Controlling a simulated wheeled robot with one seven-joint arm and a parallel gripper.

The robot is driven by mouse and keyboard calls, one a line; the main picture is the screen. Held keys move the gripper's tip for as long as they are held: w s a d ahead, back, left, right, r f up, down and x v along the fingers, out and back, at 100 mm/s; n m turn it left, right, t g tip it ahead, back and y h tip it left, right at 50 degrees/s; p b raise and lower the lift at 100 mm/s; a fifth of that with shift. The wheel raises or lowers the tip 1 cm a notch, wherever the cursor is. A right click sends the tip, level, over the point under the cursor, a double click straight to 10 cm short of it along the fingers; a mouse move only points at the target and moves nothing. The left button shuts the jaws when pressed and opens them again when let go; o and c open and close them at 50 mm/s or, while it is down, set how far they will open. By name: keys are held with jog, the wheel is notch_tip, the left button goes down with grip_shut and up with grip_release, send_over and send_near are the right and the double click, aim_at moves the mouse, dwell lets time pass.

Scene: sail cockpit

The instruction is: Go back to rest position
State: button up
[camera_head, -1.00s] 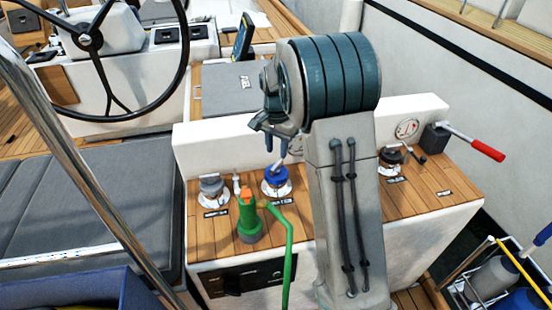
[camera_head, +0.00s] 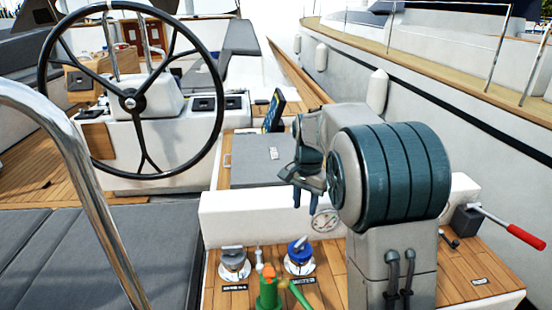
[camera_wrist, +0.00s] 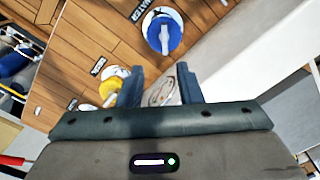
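My gripper (camera_head: 304,198) is raised in the air in front of the white ledge of the cockpit console, above the blue-capped filler. In the wrist view its two dark fingers (camera_wrist: 160,88) stand apart with a gap between them, and nothing is held. The arm is folded, and its large dark teal joint hides part of the console behind it. The blue cap (camera_head: 300,250) sits on the wooden console top, and it also shows in the wrist view (camera_wrist: 163,32).
A green nozzle (camera_head: 268,290) stands by the fillers, partly cut off. A grey cap (camera_head: 233,258) is left of the blue one. A red-handled lever (camera_head: 512,231) sticks out at right. The steering wheel (camera_head: 130,100) and a steel rail (camera_head: 75,150) are at left.

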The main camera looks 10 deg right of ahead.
jog(key=s+r+n+t+p, duration=0.2)
jog(key=s+n, duration=0.6)
jog(key=s, duration=1.8)
jog(key=shift+s+r+t+p, duration=0.15)
jog(key=shift+r+t+p, duration=0.2)
jog(key=shift+p, duration=0.1)
